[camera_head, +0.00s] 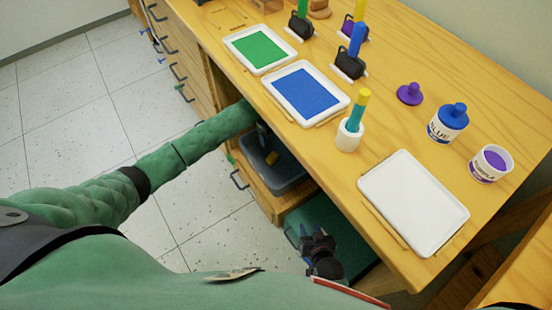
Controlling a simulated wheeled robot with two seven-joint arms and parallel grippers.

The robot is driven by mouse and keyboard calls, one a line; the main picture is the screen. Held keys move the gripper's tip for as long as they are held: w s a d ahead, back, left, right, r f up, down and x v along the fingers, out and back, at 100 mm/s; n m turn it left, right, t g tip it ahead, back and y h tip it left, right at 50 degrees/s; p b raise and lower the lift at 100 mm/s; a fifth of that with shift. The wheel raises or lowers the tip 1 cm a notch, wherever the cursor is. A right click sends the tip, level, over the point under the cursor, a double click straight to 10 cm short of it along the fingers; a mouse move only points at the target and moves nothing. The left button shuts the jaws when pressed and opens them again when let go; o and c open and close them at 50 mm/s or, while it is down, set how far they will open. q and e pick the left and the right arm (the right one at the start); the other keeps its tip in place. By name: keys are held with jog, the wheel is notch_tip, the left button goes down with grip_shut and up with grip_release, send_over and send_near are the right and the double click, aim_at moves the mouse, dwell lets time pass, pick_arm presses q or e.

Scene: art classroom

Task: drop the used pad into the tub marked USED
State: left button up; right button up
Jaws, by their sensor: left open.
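A dark grey-blue tub (288,184) stands below the table edge on a wooden shelf or drawer. No mark on it is readable from here. A small yellow piece (272,157) shows inside the tub; I cannot tell whether it is the used pad. My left arm reaches in from the left, and my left gripper (263,132) is at the tub's far end, partly hidden by the arm and the table edge. It is open, and I see nothing held in it. My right gripper (318,243) is low in front of the table; its jaw opening is unclear.
The wooden table (385,120) overhangs the tub. On it are a green tray (259,49), a blue tray (306,92), a white tray (414,203), a white cup (349,137) and paint jars (448,123). Drawers with handles line the left side; the tiled floor (120,95) is clear.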

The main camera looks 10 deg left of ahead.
jog(key=shift+r+p, duration=1.55)
jog(key=shift+r, duration=0.05)
dwell(0.6)
